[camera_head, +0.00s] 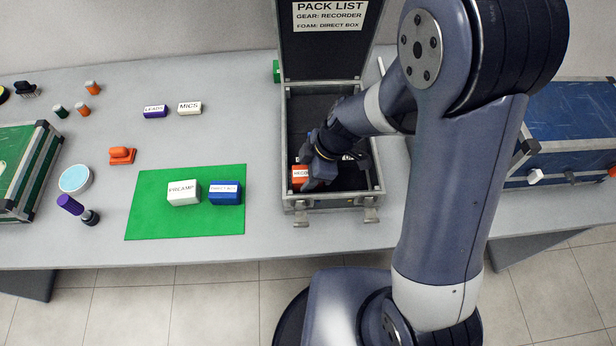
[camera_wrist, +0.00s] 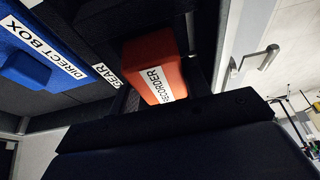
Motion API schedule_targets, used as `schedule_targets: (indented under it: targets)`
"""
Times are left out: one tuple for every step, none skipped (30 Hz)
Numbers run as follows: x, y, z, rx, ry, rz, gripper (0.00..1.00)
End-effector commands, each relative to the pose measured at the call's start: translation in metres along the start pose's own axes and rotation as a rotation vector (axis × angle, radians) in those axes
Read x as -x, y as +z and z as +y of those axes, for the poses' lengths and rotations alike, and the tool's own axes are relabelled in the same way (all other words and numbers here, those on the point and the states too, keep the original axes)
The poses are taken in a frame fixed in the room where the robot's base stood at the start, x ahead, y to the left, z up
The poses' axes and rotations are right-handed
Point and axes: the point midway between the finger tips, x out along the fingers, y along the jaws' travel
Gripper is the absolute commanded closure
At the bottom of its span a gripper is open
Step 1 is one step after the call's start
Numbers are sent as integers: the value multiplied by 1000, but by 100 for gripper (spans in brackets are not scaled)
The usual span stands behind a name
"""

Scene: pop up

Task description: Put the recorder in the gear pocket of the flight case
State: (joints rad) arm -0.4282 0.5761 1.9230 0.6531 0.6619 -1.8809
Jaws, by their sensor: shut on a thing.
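The recorder (camera_head: 300,174) is an orange block with a white label, at the front left inside the open flight case (camera_head: 334,203). My gripper (camera_head: 318,172) reaches down into the case and is shut on the recorder. In the wrist view the recorder (camera_wrist: 155,65) shows its label beside the gripper's dark body. A GEAR label (camera_wrist: 105,73) lies on the dark lining next to it, marking the gear pocket. I cannot tell whether the recorder touches the pocket floor. A blue direct box (camera_wrist: 28,62) lies in the case beyond the GEAR label.
The raised lid carries a pack list (camera_head: 330,16). A green mat (camera_head: 150,215) left of the case bears a white box (camera_head: 184,192) and a blue box (camera_head: 225,192). Bare table lies between mat and case.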

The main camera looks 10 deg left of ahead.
Motion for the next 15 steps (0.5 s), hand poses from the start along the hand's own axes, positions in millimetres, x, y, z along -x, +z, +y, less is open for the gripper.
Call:
schedule_targets:
  targets:
    - [-8,3,0,-1,-3,-1,89]
    - [-11,4,0,-2,-4,0,89]
    - [-15,6,0,-1,-3,0,89]
    - [-17,7,0,0,-2,-1,89]
    - [-19,8,0,-1,-2,-1,89]
    - [-20,8,0,-1,-1,0,89]
    - [-21,8,0,-1,0,0,89]
    - [-21,8,0,0,0,0,89]
    - [-20,8,0,0,0,0,89]
    - [-20,8,0,0,1,0,89]
    - [-20,8,0,0,1,0,89]
    - [-20,8,0,0,0,0,89]
    - [-20,8,0,0,0,0,89]
    - [-21,8,0,0,1,0,89]
    - [-21,9,0,0,1,0,89]
